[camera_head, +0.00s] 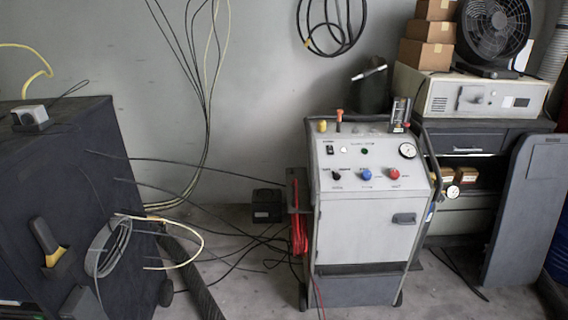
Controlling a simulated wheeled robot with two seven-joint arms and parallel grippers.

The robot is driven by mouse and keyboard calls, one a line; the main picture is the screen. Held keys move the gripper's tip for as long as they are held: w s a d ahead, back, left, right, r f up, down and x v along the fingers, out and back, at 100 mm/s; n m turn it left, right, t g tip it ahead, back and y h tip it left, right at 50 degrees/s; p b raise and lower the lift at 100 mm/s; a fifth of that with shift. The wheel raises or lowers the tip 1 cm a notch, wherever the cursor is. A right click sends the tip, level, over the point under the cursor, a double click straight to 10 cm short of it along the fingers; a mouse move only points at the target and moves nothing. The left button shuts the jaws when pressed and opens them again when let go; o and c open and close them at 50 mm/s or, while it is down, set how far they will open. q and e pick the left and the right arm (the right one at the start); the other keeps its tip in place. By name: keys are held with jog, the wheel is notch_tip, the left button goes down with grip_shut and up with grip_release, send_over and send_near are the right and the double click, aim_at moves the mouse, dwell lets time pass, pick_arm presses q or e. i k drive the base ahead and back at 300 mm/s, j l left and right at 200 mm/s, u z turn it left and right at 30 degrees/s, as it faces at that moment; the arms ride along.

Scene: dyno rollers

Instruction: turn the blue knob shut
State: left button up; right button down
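The blue knob (366,174) is on the sloped front panel of a light grey wheeled machine (366,232), right of the picture's middle. It sits between a black knob (336,175) on its left and a red knob (394,173) on its right. Nothing covers the blue knob, but it is too small to tell how far it is turned. Neither of my grippers shows in the head view.
A round gauge (407,150) sits at the panel's upper right. Red cable (299,222) hangs at the machine's left side. A dark cabinet (75,190) stands at the left, with black cables across the floor between. A grey panel (525,210) leans at the right.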

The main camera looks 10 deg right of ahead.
aim_at(367, 175)
jog(key=i+j+z, duration=0.1)
jog(key=j+z, duration=0.8)
jog(key=j, duration=0.15)
jog(key=j+z, duration=0.5)
